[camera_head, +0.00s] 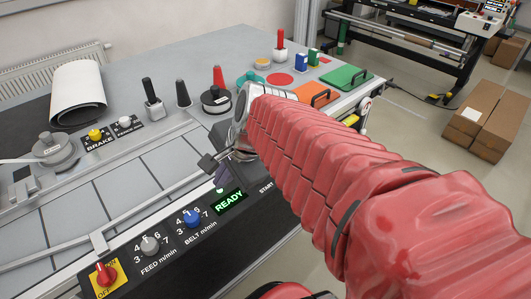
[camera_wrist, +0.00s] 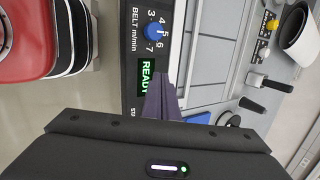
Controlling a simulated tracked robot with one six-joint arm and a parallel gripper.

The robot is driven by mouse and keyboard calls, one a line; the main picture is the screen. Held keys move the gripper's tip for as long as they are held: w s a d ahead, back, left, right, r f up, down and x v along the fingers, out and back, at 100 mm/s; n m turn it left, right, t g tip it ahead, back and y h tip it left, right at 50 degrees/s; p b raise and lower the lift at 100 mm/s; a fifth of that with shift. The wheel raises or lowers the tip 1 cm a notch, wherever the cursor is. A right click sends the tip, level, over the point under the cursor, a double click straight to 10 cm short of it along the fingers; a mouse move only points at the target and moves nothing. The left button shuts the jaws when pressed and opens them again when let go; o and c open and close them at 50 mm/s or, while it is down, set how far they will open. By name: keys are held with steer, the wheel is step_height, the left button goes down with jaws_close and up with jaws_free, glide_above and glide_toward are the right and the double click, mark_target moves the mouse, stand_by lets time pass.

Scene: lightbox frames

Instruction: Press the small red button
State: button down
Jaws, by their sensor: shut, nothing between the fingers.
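I cannot make out a small red button for certain in either view. A red rotary knob (camera_head: 106,273) sits on a yellow plate at the near left end of the dark control panel (camera_head: 175,240). A START label (camera_head: 266,187) is at the panel's right end; what lies beside it is partly hidden by my arm. My gripper (camera_head: 222,178) is over the panel's right part, by the green READY display (camera_head: 229,202). In the wrist view my gripper's fingers (camera_wrist: 160,85) are together and empty, beside the READY display (camera_wrist: 146,77). I cannot tell whether they touch the panel.
A blue BELT knob (camera_head: 192,217) and a grey FEED knob (camera_head: 150,244) stick up from the panel. Cardboard boxes (camera_head: 490,120) stand on the floor at right.

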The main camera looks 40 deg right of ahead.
steer(key=w+d+r+m+t, duration=0.1)
steer(key=d+m+t, duration=0.1)
steer(key=d+m, duration=0.8)
steer(key=w+d+m+t, duration=0.2)
steer(key=d+m, duration=0.9)
steer(key=m, duration=0.4)
steer(key=shift+w+r+m, duration=0.3)
steer(key=shift+r, duration=0.05)
steer(key=shift+a+f, duration=0.1)
steer(key=shift+f, duration=0.05)
steer(key=shift+f, duration=4.3)
steer(key=shift+f, duration=0.85)
steer(key=shift+r, duration=0.95)
